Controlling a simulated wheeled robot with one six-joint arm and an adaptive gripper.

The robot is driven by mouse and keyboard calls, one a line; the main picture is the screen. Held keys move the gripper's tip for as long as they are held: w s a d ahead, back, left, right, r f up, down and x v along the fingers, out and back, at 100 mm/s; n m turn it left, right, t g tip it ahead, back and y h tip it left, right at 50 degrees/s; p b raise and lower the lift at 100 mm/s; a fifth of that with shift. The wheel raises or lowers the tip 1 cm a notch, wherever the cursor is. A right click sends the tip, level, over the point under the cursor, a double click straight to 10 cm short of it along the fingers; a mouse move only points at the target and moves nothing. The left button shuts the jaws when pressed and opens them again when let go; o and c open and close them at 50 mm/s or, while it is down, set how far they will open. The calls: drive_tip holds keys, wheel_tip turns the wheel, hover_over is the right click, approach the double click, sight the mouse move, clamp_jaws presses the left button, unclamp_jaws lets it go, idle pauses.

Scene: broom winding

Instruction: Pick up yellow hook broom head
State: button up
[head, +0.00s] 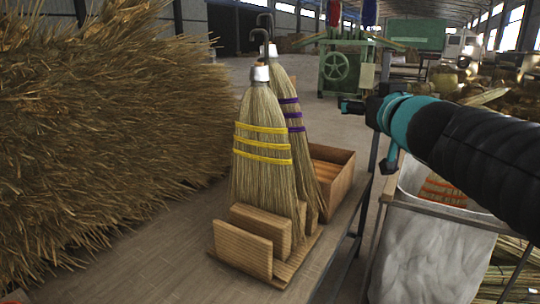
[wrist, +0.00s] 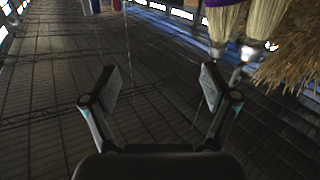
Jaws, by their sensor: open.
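The yellow hook broom head (head: 262,150) stands upright in a wooden holder (head: 243,250), its straw bound with several yellow bands. A white collar and dark metal hook (head: 264,42) top it. A purple-banded hook broom head (head: 292,108) stands just behind it, partly hidden. My gripper (head: 352,105) reaches in from the right, apart from both. In the wrist view my gripper (wrist: 160,82) is open and empty. There the two broom heads hang inverted at the upper right: the purple-banded one (wrist: 221,22) and beside it another (wrist: 262,22), whose bands I cannot see.
A wooden box (head: 332,175) sits behind the holder. A large straw pile (head: 90,140) fills the left. A pale bin (head: 425,245) with an orange-banded broom stands at the lower right. A green machine (head: 345,70) stands further back. Floor between is open.

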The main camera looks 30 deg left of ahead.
sight(265, 80)
drive_tip(key=a+n+g+y, duration=0.1)
drive_tip(key=a+y, duration=0.1)
drive_tip(key=a, duration=0.5)
drive_tip(key=w+a+r+n+g+y, duration=0.1)
drive_tip(key=a+n+g+y, duration=0.1)
drive_tip(key=a, duration=0.5)
drive_tip(key=a+n+g+y, duration=0.1)
drive_tip(key=a+n+y, duration=0.1)
drive_tip(key=a, duration=0.5)
drive_tip(key=shift+w+r+g, duration=0.2)
drive_tip(key=shift+r+g, duration=0.1)
drive_tip(key=shift+g, duration=0.1)
drive_tip(key=shift+x, duration=3.1)
drive_tip(key=shift+r, duration=0.15)
drive_tip(key=shift+d+r, duration=0.1)
clamp_jaws()
